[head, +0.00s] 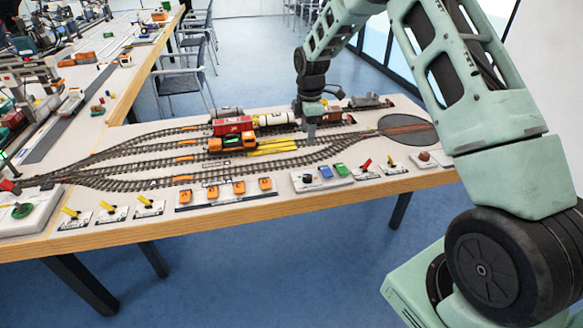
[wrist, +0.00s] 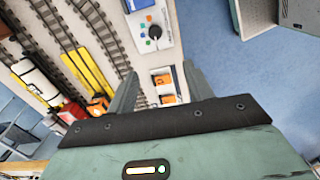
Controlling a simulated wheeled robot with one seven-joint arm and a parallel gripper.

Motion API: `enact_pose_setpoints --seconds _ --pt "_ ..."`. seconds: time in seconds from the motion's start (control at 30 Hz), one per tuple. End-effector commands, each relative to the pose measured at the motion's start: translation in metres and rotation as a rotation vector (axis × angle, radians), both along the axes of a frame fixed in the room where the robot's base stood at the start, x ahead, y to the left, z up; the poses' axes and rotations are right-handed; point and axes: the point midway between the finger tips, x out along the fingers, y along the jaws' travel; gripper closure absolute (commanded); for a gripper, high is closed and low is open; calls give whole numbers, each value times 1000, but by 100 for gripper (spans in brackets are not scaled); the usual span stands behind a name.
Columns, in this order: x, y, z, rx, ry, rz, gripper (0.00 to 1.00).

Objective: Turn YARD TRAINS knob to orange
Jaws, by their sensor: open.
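A dark round knob (wrist: 155,31) sits on a white panel (wrist: 165,50) with small blue, green and orange marks, in the wrist view. Its lettering is too small to read. In the head view, the panel (head: 350,178) at the table's front edge, right of the row of orange pieces, seems to be the same one. The knob's setting cannot be told. My gripper (head: 311,132) points down above the tracks, behind that panel. In the wrist view my gripper (wrist: 160,82) has its fingers apart, with nothing between them; the knob lies beyond the fingertips, not touched.
An orange locomotive (head: 232,142), a red wagon (head: 232,125) and a white tank wagon (head: 274,118) stand on the tracks near my gripper. Orange pieces (head: 239,187) and yellow levers (head: 109,207) line the front edge. A panel with a green knob (head: 22,210) is at left.

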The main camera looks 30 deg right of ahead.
Motion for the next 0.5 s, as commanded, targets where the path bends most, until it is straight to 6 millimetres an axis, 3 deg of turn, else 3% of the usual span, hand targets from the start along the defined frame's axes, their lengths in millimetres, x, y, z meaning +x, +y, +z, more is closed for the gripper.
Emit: enact_pose_setpoints --seconds 0.1,0.27,0.5 --pt "4 -15 -7 -8 3 19 49" --pt "3 -16 -22 -9 6 23 49" --pt "2 -15 -68 -7 6 22 49"
